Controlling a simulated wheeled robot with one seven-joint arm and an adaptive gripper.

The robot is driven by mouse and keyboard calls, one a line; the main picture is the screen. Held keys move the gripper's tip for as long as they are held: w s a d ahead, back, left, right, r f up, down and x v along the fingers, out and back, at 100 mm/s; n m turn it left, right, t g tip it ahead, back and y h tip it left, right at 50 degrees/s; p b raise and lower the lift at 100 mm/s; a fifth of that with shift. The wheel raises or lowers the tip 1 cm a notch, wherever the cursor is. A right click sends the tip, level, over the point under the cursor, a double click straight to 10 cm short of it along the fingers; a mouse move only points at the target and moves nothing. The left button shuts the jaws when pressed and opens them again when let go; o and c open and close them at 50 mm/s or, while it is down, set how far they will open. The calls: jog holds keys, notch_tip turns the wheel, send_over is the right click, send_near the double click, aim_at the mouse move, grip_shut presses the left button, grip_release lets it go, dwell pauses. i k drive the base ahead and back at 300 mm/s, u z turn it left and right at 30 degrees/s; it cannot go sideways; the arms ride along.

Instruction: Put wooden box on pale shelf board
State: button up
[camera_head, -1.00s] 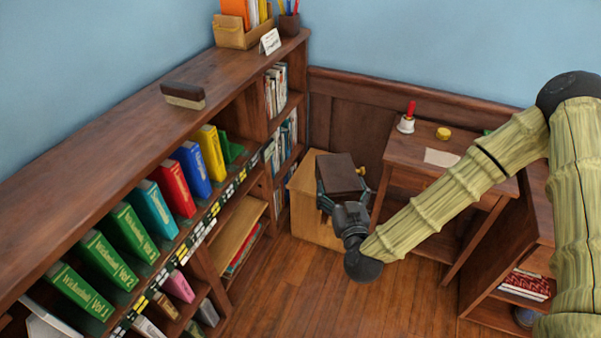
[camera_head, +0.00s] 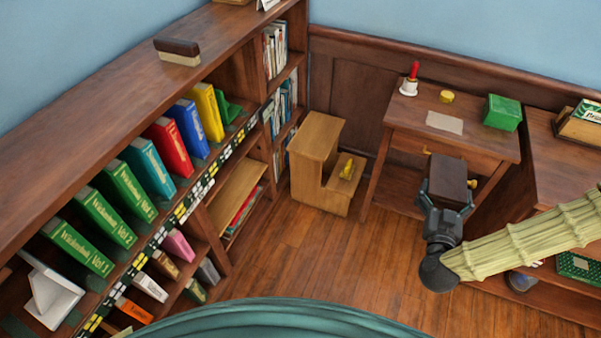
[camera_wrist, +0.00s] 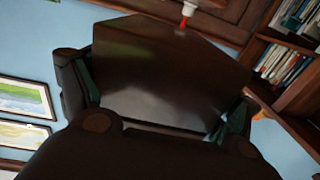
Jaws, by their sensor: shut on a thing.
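The wooden box (camera_head: 448,172) is dark brown. My gripper (camera_head: 447,190) is shut on it, with a finger on each side, and holds it in front of the small desk at the right. In the wrist view the box (camera_wrist: 165,70) fills the middle between the fingers (camera_wrist: 160,105). The pale shelf board (camera_head: 238,192) is a lighter board low in the left bookcase, below the coloured books. It is well to the left of my gripper and apart from the box. A red-edged book or books lie under it.
A wooden step stool (camera_head: 318,145) with a small yellow object (camera_head: 347,168) stands in the corner. The desk (camera_head: 400,125) holds a bell (camera_head: 410,80) and a green box (camera_head: 502,112). Coloured books (camera_head: 170,145) fill the sloped upper shelf.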

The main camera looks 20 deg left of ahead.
aim_at(224, 189)
jog(key=z, duration=1.25)
jog(key=i, duration=1.7)
jog(key=u, duration=3.5)
